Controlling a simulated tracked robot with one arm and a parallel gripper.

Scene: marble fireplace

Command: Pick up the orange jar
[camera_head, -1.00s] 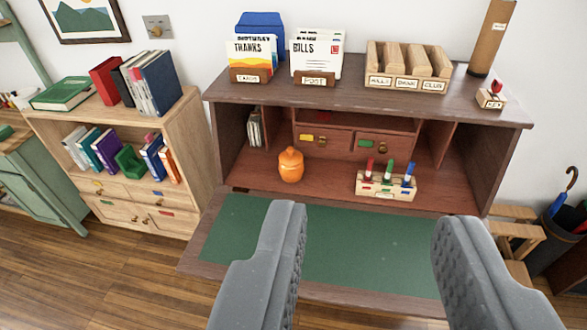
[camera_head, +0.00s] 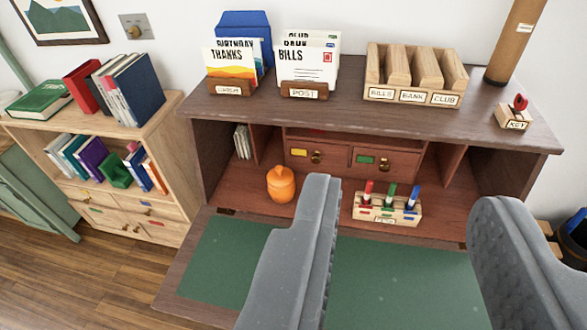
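The orange jar (camera_head: 281,185) is a small rounded jar with a knobbed lid. It stands upright on the reddish inner shelf of the wooden desk (camera_head: 480,115), left of the marker holder. My gripper (camera_head: 405,195) is open and empty, its two grey fingers wide apart in the foreground over the green writing surface (camera_head: 400,280). The jar lies outside the gap, just left of the left finger's tip in the picture and farther back. The jar is fully in view.
A marker holder (camera_head: 386,212) with red, green and blue markers shows between the fingers. Small drawers (camera_head: 384,162) are behind. The desk top carries letter holders (camera_head: 304,88), a slotted wooden organizer (camera_head: 414,97) and a tall tube (camera_head: 512,40). A bookcase (camera_head: 150,125) stands left.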

